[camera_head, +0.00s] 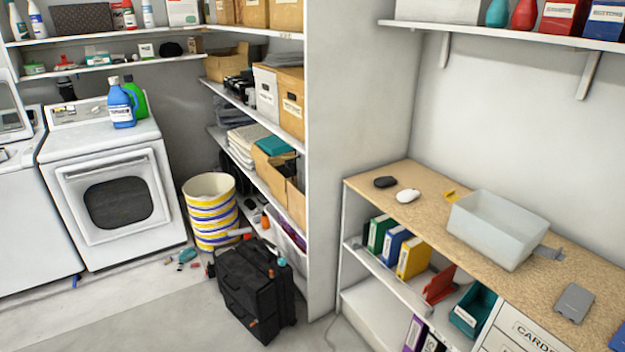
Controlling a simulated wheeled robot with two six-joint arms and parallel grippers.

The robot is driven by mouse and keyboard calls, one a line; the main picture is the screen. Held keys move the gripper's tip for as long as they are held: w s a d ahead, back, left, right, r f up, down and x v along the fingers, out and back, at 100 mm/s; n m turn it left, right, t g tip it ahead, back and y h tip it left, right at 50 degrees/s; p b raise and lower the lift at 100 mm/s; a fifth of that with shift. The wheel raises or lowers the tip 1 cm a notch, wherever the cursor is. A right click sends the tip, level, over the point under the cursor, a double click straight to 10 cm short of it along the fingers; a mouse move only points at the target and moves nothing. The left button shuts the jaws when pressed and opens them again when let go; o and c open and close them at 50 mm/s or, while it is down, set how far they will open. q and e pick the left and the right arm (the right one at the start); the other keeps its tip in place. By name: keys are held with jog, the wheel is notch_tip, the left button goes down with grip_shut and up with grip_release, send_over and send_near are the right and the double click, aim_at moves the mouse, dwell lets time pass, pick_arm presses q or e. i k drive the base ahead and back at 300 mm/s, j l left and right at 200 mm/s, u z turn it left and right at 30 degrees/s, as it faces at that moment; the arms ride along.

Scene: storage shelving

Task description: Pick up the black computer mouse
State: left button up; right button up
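The black computer mouse (385,182) lies on the left end of the tan countertop (372,172), near the wall corner. A white mouse (408,196) lies just to its right and nearer the front edge, apart from it. Neither of my grippers shows in the head view.
A translucent bin (490,240) stands on the counter right of the mice, with a small yellow item (450,196) beside it. A grey flat object (574,302) lies farther right. A wall shelf (500,32) hangs above. A black case (255,290) stands on the floor at left.

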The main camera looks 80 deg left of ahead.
aim_at(382, 181)
jog(key=u, duration=2.15)
jog(key=i+j, duration=0.2)
jog(key=i, duration=0.4)
jog(key=i+j+u, duration=0.15)
jog(key=i, duration=0.45)
jog(key=i+j, duration=0.15)
jog(key=i, duration=0.45)
jog(key=j+u, duration=0.05)
